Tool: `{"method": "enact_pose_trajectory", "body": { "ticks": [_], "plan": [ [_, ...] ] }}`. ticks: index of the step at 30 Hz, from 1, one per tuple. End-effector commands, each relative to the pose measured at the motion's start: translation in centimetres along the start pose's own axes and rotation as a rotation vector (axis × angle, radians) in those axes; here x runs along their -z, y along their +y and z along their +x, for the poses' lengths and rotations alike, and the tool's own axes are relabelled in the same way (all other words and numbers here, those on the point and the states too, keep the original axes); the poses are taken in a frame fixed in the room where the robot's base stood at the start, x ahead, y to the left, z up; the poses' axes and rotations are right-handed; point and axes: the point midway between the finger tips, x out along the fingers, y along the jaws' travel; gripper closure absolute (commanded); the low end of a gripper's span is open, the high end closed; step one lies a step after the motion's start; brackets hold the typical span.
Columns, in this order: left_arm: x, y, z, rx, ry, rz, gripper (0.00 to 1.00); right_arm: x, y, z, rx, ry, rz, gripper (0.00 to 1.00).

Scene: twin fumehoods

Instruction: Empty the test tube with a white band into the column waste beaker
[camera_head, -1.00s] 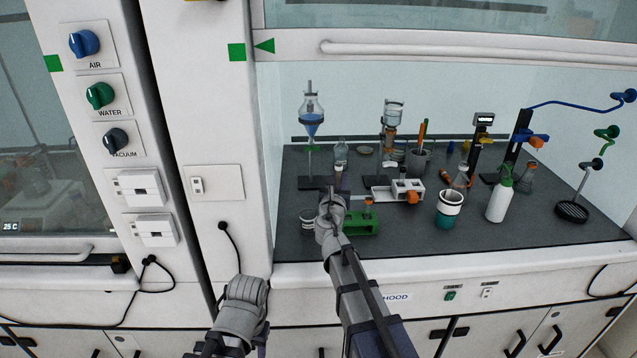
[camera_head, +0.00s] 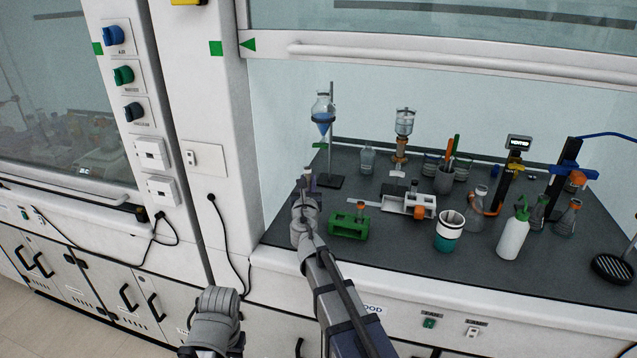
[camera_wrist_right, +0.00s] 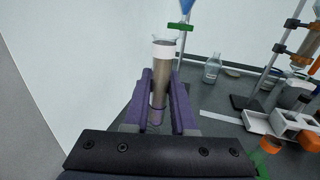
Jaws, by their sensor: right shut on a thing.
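My right gripper (camera_head: 308,182) is shut on a test tube, above the front left part of the hood's worktop. In the right wrist view the purple fingers (camera_wrist_right: 160,105) clasp the tube (camera_wrist_right: 159,84) around its lower part. The tube is nearly upright, with a white band (camera_wrist_right: 163,53) near its open top and greyish-brown contents below. A cup-like beaker with a white and teal side (camera_head: 449,231) stands at the front middle; I cannot tell whether it is the column waste beaker. Only a grey part of my left arm shows at the bottom; its gripper is not visible.
A green rack (camera_head: 348,226) stands just right of my right wrist. A funnel on a stand (camera_head: 323,118), a clamped column (camera_head: 403,124), a white tray (camera_head: 396,202) and a white wash bottle (camera_head: 513,236) stand further back or right. The hood's left wall is close.

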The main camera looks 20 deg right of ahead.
Motion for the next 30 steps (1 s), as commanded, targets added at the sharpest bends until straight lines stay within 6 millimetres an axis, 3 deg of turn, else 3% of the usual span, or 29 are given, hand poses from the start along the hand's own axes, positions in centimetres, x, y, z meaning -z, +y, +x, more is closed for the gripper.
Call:
{"method": "enact_pose_trajectory", "body": {
  "ticks": [6, 12, 30],
  "plan": [
    [0.1, 0.1, 0.9, 0.0, 0.0, 0.0, 0.5, 0.9, -2.3, 2.7, -0.176, 0.0, 0.0, 1.0],
    [0.1, 0.1, 1.3, 0.0, 0.0, 0.0, 0.5, 1.3, -3.9, 3.5, -0.323, 0.0, 0.0, 1.0],
    [0.1, 0.1, 1.1, 0.0, 0.0, 0.0, 0.5, 1.4, -3.8, 3.3, -0.384, -0.006, -0.085, 1.0]
  ]
}}
